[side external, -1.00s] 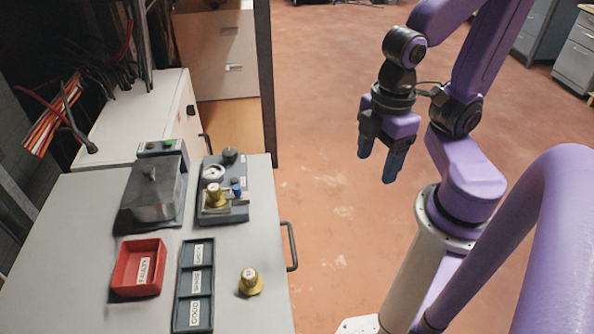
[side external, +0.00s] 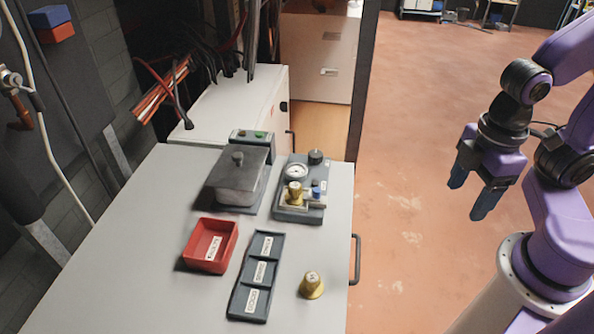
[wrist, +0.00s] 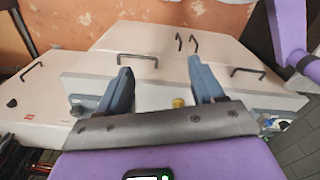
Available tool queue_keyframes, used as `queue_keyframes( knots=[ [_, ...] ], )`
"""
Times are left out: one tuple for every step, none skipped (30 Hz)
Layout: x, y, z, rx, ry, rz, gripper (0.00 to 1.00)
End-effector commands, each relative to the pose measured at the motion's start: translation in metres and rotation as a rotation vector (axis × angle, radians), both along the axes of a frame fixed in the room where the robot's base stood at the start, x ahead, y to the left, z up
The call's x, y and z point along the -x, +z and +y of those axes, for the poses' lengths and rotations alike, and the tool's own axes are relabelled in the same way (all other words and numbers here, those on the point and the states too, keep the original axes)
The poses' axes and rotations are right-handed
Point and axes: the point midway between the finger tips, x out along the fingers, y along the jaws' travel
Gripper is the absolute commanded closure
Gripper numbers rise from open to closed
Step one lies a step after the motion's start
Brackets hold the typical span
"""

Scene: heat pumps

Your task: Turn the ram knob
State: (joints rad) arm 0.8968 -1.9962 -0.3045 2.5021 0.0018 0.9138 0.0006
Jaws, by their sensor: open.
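A grey fixture (side external: 284,212) on the bench carries a round white gauge (side external: 296,171), a black knob (side external: 316,157), a small blue knob (side external: 316,188) and a brass-yellow part (side external: 294,193). I cannot tell which of its knobs is the ram knob. My gripper (side external: 467,200) hangs in the air right of the bench, well apart from the fixture. It is open and empty. In the wrist view, the two blue fingers of my gripper (wrist: 160,66) stand wide apart, with a small yellow part (wrist: 178,102) visible between them in the distance.
Left of the fixture is a grey lidded box (side external: 238,182). A bench handle (side external: 356,258) sticks out at right.

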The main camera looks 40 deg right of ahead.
Motion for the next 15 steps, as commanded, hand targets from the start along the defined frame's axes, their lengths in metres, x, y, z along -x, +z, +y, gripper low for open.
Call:
queue_keyframes(
  knots=[
    [0.0, 0.0, 0.0, 0.0, 0.0, 0.0, 0.33],
    [0.0, 0.0, 0.0, 0.0, 0.0, 0.0, 0.33],
    [0.0, 0.0, 0.0, 0.0, 0.0, 0.0, 0.33],
    [0.0, 0.0, 0.0, 0.0, 0.0, 0.0, 0.33],
    [0.0, 0.0, 0.0, 0.0, 0.0, 0.0, 0.33],
    [0.0, 0.0, 0.0, 0.0, 0.0, 0.0, 0.33],
    [0.0, 0.0, 0.0, 0.0, -0.001, 0.0, 0.33],
    [-0.001, 0.0, 0.001, 0.0, -0.002, 0.0, 0.33],
    [-0.003, 0.001, 0.002, 0.0, -0.006, 0.0, 0.33],
    [-0.006, 0.002, 0.004, 0.001, -0.01, 0.001, 0.33],
    [-0.009, 0.003, 0.006, 0.001, -0.016, 0.0, 0.33],
    [-0.016, 0.005, 0.011, 0.001, -0.026, 0.0, 0.33],
    [-0.022, 0.007, 0.014, 0.002, -0.036, 0.0, 0.33],
    [-0.029, 0.009, 0.019, 0.002, -0.048, 0.0, 0.33],
    [-0.041, 0.013, 0.025, 0.004, -0.065, 0.001, 0.33]
  ],
)
